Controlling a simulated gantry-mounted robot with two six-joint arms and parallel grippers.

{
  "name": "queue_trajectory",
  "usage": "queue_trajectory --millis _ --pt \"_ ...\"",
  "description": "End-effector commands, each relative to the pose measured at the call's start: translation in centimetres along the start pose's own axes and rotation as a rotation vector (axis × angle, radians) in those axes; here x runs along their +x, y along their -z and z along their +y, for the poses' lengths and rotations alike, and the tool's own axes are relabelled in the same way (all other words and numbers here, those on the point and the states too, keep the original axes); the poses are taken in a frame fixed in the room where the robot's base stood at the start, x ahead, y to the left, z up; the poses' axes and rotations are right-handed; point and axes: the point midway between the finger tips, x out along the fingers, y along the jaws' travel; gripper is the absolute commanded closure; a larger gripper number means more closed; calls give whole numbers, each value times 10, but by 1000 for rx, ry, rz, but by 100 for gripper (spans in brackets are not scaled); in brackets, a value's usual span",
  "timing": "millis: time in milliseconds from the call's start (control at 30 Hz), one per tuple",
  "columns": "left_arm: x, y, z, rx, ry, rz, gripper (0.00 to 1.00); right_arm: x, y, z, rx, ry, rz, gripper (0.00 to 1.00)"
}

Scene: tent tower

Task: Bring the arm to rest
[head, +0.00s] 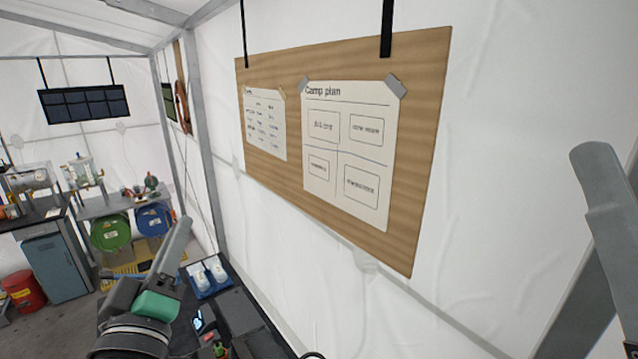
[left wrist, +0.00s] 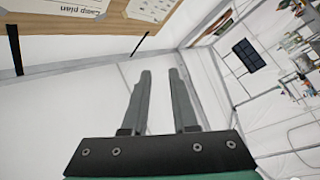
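My left gripper (head: 182,225) is raised at the lower left of the head view, pointing up. In the left wrist view its two grey fingers (left wrist: 160,72) stand apart with nothing between them. It is in the air in front of the white tent wall and touches nothing that I can see. A grey piece (head: 608,185) at the right edge of the head view looks like a finger of my right gripper. The rest of that gripper is out of the picture, so its opening cannot be told.
A wooden board (head: 420,150) with papers hangs on the tent wall. Below my left gripper is a dark table (head: 240,310) with a blue tray (head: 207,283) of white items. Green (head: 110,233) and blue (head: 154,220) drums and a red bin (head: 24,292) stand farther left.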

Motion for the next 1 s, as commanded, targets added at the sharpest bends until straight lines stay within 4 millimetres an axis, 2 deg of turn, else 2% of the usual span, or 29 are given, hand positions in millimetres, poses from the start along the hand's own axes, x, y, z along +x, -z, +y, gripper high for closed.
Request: queue_trajectory --millis 33,100,200,300,400,500,1000 --pt "-15 34 26 41 -79 70 73 0 0 0 0 0 0 41" --pt "-43 76 61 127 -188 171 73 0 0 0 0 0 0 41" --pt "-92 120 105 275 -321 316 73 0 0 0 0 0 0 41" --pt "-133 142 132 457 -396 439 73 0 0 0 0 0 0 41" --pt "-135 140 136 593 -385 469 73 0 0 0 0 0 0 41" --pt "-135 140 135 649 -371 481 73 0 0 0 0 0 0 41" --pt "-134 140 135 651 -368 480 73 0 0 0 0 0 0 41"
